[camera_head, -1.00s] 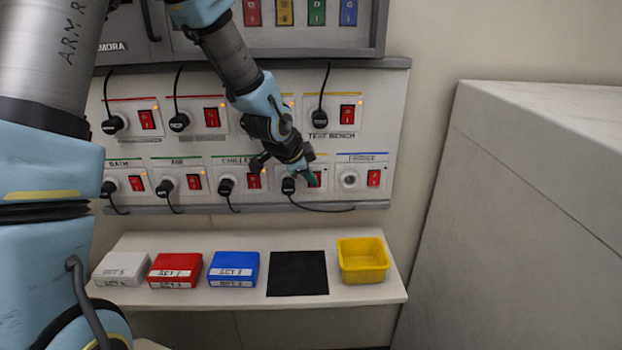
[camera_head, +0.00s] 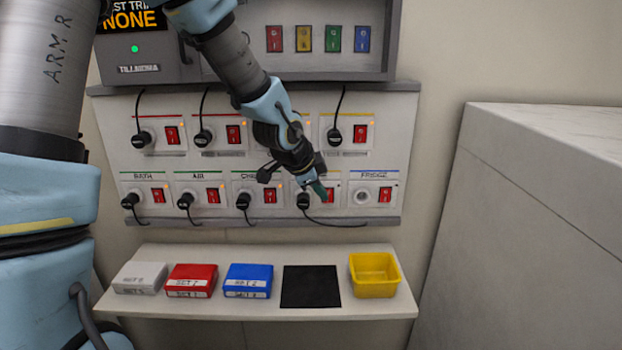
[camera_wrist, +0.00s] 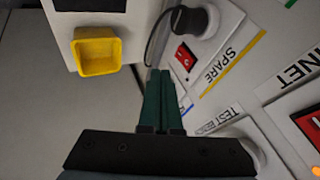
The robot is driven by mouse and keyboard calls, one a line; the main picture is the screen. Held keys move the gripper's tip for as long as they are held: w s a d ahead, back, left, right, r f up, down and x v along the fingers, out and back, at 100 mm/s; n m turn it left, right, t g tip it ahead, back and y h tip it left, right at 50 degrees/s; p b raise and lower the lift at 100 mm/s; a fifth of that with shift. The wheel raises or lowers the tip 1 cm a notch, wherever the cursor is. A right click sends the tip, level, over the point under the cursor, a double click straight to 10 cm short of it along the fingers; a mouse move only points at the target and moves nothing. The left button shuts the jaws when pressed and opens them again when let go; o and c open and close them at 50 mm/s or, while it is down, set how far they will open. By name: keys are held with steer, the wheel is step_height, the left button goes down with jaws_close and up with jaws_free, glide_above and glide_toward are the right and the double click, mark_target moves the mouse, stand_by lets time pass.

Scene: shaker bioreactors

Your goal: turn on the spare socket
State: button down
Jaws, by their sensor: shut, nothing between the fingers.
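The spare socket sits in the lower row of the wall panel, with a black plug (camera_head: 303,200) in it and a cable hanging to the right. In the wrist view its label (camera_wrist: 217,65) reads SPARE, with a yellow stripe, and its red rocker switch (camera_wrist: 185,56) is close to my fingertips. In the head view my gripper (camera_head: 321,191) partly covers that switch (camera_head: 333,195). My gripper (camera_wrist: 160,74) is shut and empty, its green fingers together. I cannot tell whether the tips touch the switch. No lit lamp shows on the spare socket; its lamp spot may be hidden.
The fridge socket (camera_head: 362,197), with no plug, is to the right. Other sockets with plugs, red switches and orange lamps surround it. Below is a shelf (camera_head: 220,308) with boxes, a black mat (camera_head: 310,287) and a yellow bin (camera_head: 374,275). A large pale block (camera_head: 540,200) stands right.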

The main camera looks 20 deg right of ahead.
steer(key=p+v, duration=0.1)
steer(key=v, duration=0.5)
steer(key=shift+r, duration=0.15)
steer(key=shift+w, duration=0.15)
steer(key=shift+s+f+b, duration=0.25)
steer(key=shift+f+b, duration=0.4)
steer(key=shift+b, duration=8.1)
